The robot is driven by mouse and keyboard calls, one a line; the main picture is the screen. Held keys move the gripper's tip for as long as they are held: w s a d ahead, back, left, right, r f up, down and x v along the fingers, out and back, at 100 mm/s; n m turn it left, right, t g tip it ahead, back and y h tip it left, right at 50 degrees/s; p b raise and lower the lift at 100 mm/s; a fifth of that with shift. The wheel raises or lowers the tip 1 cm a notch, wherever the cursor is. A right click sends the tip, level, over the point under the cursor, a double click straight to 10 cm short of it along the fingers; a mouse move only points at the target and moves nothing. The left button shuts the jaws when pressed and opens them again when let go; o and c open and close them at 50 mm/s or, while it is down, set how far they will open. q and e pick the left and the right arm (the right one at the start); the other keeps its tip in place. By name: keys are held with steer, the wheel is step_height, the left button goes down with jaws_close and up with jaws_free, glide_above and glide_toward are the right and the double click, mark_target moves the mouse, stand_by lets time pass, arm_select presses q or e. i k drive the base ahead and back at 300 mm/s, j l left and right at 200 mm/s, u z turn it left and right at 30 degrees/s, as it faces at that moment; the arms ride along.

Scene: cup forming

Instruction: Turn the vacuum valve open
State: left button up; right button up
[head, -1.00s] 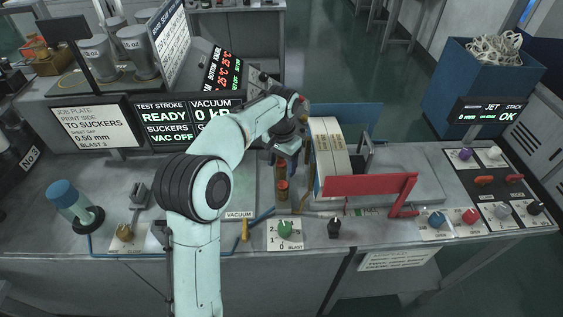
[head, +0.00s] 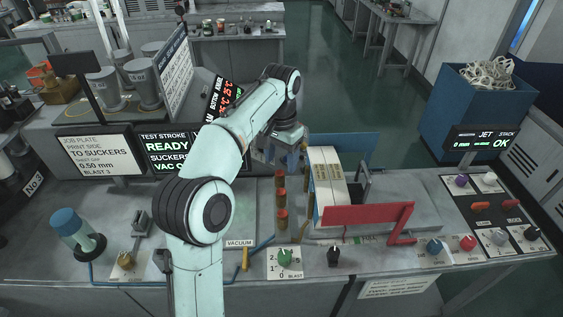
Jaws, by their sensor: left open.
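The vacuum valve (head: 245,259) has a yellow lever beside the VACUUM label (head: 240,243) at the bench's front edge. Its lever points roughly toward the front, across the line of the blue pipe (head: 263,243). My left gripper (head: 272,156) is open, well behind the valve and above the back of the bench, near the stack of paper blanks. Nothing shows between its fingers, though they are small and dark here. My left forearm passes just left of the valve. The status screen (head: 165,147) reads READY, with its vacuum lines partly hidden by my arm. My right gripper is not in view.
A green blast knob (head: 285,257) and a black knob (head: 334,256) stand right of the valve. Orange-topped posts (head: 282,218) rise behind it. A red bar (head: 365,214) crosses in front of the paper stack (head: 327,183).

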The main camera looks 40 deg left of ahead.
mark_target(246, 262)
steer(key=k+l, duration=0.8)
steer(key=l, duration=0.2)
